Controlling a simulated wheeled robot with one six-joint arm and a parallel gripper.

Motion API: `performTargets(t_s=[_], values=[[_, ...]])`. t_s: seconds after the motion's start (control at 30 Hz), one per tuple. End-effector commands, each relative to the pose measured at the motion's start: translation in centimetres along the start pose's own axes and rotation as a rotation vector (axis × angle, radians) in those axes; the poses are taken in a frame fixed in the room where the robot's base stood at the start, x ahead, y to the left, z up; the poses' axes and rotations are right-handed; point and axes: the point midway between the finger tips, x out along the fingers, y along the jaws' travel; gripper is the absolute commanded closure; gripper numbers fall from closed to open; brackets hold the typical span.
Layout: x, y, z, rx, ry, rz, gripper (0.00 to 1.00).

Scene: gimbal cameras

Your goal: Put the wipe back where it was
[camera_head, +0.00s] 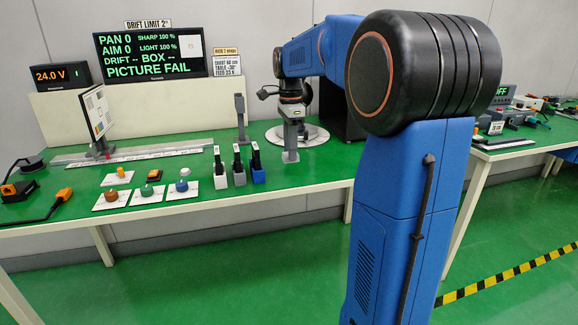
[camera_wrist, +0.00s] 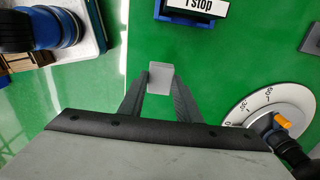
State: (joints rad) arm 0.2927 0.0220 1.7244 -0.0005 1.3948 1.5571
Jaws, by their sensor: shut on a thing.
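My gripper (camera_wrist: 160,92) is shut on a small light grey block (camera_wrist: 161,74), seen end-on between the dark fingers in the wrist view. I take this block to be the wipe; its shape is mostly hidden. In the head view my gripper (camera_head: 291,122) points down over the green bench, in front of the round dial plate (camera_head: 318,136). A grey piece (camera_head: 290,156) shows at its lower end, close to the bench top. I cannot tell whether it touches the bench.
Three upright black-topped pieces in white, grey (camera_head: 239,178) and blue bases stand left of my gripper. A grey post (camera_head: 241,120) stands behind them. Coloured knobs on white cards (camera_head: 148,195), a tilted panel (camera_head: 97,112) and a screen reading PICTURE FAIL (camera_head: 150,55) lie further left.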

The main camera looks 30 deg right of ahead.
Motion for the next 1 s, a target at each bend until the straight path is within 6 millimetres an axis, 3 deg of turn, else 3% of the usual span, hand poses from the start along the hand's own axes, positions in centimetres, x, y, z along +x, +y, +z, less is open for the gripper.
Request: performTargets(t_s=[0.5, 0.73, 0.77, 0.83, 1.0], values=[[5.1, 0.1, 0.0, 0.000, 0.000, 0.002, 0.88], [5.5, 0.0, 0.0, 0.000, 0.000, -0.001, 0.88], [5.5, 0.0, 0.0, 0.000, 0.000, -0.001, 0.67], [5.5, 0.0, 0.0, 0.000, 0.000, -0.001, 0.51], [5.5, 0.0, 0.0, 0.000, 0.000, -0.001, 0.51]])
